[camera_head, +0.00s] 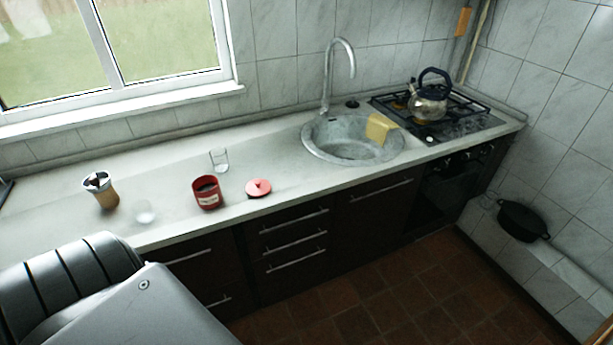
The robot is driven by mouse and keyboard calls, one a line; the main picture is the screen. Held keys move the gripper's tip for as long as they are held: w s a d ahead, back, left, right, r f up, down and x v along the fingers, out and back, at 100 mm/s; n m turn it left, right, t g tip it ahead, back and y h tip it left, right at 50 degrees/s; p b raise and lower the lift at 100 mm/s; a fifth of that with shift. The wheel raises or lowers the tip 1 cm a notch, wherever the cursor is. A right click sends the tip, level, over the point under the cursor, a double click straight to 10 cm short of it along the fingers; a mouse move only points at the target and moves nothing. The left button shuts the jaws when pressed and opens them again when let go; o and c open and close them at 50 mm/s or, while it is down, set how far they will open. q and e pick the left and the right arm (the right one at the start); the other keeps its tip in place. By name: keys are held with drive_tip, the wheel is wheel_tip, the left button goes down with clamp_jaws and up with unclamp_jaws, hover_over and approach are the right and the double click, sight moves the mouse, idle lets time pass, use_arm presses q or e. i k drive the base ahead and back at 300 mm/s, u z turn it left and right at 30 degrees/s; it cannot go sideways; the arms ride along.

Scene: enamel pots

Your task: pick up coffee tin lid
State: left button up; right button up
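The coffee tin lid (258,187) is a red disc with a small raised part on top. It lies on the pale countertop near the front edge, just right of the tin and apart from it. The red coffee tin (207,193) stands upright and open, with dark contents and a pale label. Neither of my grippers shows in the head view. A large grey part of my own body fills the lower left corner.
A glass (219,160) stands behind the tin. The sink (352,140) with a yellow cloth (380,128) and a stove with a kettle (429,100) lie to the right. Counter between lid and sink is clear.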

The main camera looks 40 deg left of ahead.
sight(259, 186)
drive_tip(key=z, duration=0.05)
drive_tip(key=i, duration=2.4)
drive_tip(key=z, duration=0.8)
drive_tip(key=i, duration=0.5)
drive_tip(key=u, duration=4.45)
drive_tip(key=k, duration=0.4)
drive_tip(key=z, duration=0.55)
